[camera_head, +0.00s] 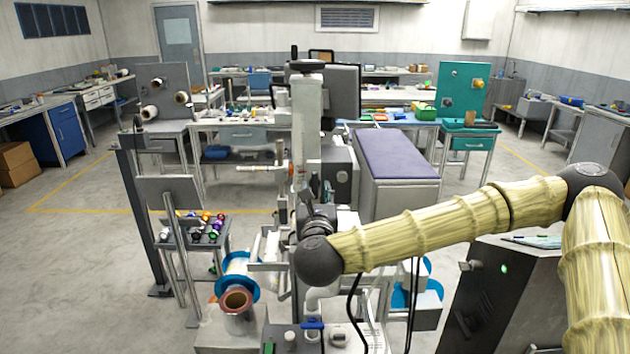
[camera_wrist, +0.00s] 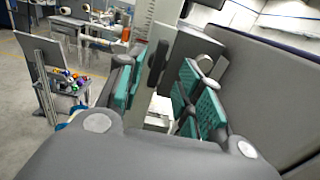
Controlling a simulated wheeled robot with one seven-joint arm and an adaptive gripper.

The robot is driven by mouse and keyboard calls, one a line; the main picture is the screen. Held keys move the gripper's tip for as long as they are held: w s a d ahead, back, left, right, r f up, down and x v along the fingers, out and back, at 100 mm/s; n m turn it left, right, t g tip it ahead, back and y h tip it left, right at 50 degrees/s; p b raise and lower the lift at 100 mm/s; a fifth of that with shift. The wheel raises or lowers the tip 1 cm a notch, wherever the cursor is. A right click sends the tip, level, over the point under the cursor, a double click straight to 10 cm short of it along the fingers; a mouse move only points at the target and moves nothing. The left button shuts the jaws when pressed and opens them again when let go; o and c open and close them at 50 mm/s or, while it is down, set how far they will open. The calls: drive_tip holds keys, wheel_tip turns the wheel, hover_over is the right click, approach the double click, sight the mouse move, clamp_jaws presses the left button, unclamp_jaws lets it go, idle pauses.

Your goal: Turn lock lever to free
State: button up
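My gripper (camera_wrist: 162,95) shows in the wrist view with its two teal-padded fingers spread apart. A dark upright handle-like piece (camera_wrist: 157,62) stands in the gap between them, in front of a grey plate (camera_wrist: 188,50). It may be the lock lever, but I cannot tell for sure. I see no clear contact between the pads and this piece. In the head view my arm reaches to the machine column (camera_head: 307,130) in the middle, and my wrist hides the fingers and whatever is beside them.
A small table with coloured spools (camera_head: 205,232) stands left of the machine. A reel with blue flanges (camera_head: 237,275) sits low at the front. A purple-topped bench (camera_head: 398,153) stands behind to the right. A dark cabinet (camera_head: 505,295) is beneath my arm. Floor at left is clear.

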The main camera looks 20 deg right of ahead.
sight(315, 183)
drive_tip(key=shift+p+x, duration=0.95)
drive_tip(key=shift+x, duration=2.05)
drive_tip(key=shift+f, duration=0.1)
drive_tip(key=shift+c, duration=0.2)
drive_tip(key=c, duration=0.7)
